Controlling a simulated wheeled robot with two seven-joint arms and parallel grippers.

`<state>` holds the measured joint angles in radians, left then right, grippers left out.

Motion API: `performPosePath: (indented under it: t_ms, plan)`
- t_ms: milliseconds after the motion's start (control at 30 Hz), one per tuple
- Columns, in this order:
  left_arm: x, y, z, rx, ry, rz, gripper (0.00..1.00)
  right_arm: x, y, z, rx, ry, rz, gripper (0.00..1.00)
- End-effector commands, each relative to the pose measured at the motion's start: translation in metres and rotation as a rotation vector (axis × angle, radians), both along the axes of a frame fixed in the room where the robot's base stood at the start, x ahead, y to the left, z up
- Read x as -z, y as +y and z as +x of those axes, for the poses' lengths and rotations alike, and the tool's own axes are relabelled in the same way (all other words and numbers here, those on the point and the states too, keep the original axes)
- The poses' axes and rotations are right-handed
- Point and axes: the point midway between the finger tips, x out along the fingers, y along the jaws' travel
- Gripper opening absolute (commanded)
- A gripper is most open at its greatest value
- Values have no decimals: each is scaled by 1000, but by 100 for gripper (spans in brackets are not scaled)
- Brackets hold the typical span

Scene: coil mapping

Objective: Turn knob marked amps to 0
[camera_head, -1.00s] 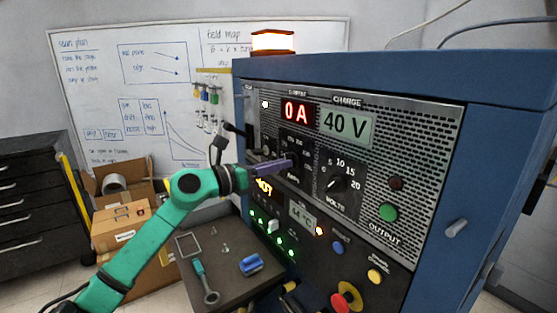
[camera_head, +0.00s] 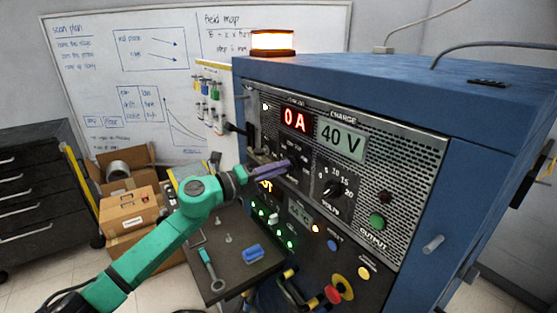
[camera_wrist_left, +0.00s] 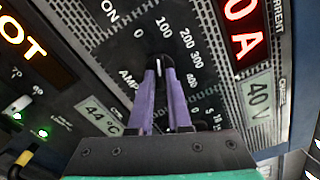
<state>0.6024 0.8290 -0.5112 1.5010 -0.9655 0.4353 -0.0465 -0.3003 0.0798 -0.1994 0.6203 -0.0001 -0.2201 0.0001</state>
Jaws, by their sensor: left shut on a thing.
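My left gripper (camera_head: 287,163) reaches the amps dial on the front panel of the blue cabinet (camera_head: 420,110). In the left wrist view its two purple fingers (camera_wrist_left: 161,72) are shut on the dark amps knob (camera_wrist_left: 160,62), one on each side. Numbers from 0 through 400 are printed around the knob; the fingers hide much of it, and I cannot tell exactly where its pointer sits. The red display (camera_head: 296,120) reads 0 A. The green display (camera_head: 340,141) beside it reads 40 V. My right gripper is not in view.
The volts knob (camera_head: 332,188) is close to the right of my gripper. The green output button (camera_head: 377,222) and a red knob (camera_head: 333,293) are farther right and lower.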

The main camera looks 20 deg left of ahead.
Motion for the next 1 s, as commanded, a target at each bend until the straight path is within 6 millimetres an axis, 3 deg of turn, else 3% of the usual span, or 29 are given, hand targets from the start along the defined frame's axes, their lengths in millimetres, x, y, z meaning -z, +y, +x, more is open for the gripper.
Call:
performPosePath:
  t_ms: [100, 400, 1000]
  plan:
    - [-4, 0, 0, -1, 70, -81, 0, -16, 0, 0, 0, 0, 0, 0]
    - [-3, 1, 0, -3, 208, -250, 0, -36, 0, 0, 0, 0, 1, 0]
    - [0, 1, 0, -3, 287, -346, 0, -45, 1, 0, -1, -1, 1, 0]
